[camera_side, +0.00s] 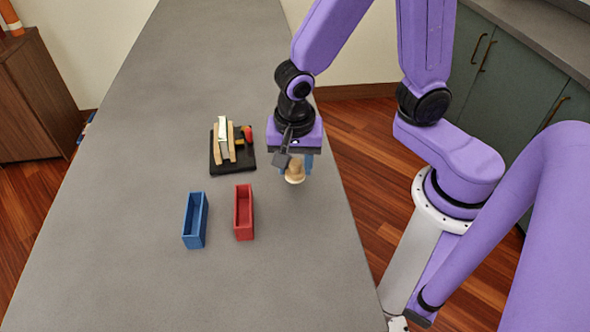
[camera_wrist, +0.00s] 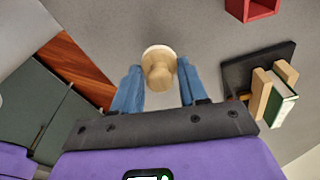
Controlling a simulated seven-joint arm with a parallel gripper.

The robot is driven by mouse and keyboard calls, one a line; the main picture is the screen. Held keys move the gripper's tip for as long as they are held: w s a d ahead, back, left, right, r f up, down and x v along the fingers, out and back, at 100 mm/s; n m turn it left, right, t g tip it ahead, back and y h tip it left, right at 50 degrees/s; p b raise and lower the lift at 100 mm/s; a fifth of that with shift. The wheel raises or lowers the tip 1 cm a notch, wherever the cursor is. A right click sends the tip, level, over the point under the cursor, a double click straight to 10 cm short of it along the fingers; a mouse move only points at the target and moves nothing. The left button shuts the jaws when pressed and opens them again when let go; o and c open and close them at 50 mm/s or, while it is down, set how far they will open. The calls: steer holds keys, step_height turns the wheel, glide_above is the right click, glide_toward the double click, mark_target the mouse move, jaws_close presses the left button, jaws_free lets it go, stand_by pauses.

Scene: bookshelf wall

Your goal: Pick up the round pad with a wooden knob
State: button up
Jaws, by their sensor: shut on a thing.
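The round pad with a wooden knob (camera_side: 295,172) is at my gripper's fingertips in the side view, near the table's right edge. In the wrist view its pale round pad (camera_wrist: 160,50) shows behind the tan knob (camera_wrist: 158,72). My gripper (camera_side: 298,166) points down, and its blue fingers (camera_wrist: 158,82) are shut on the knob, one on each side. I cannot tell for certain whether the pad touches the table.
A black stand (camera_side: 232,160) with wooden pieces, a book and a red item is to the left. A blue bin (camera_side: 195,220) and a red bin (camera_side: 244,213) stand nearer the camera. The grey table (camera_side: 160,285) is otherwise mostly clear.

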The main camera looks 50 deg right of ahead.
steer(key=s+d+r, duration=0.2)
steer(key=s+r, duration=0.3)
steer(key=s, duration=0.1)
steer(key=s+d+r, duration=0.3)
steer(key=s+r, duration=0.1)
steer(key=s, duration=0.3)
steer(key=shift+d+r, duration=0.3)
steer(key=shift+r, duration=0.1)
steer(key=o, duration=0.5)
steer(key=c, duration=0.4)
steer(key=shift+w+a, duration=0.1)
steer(key=shift+w, duration=0.05)
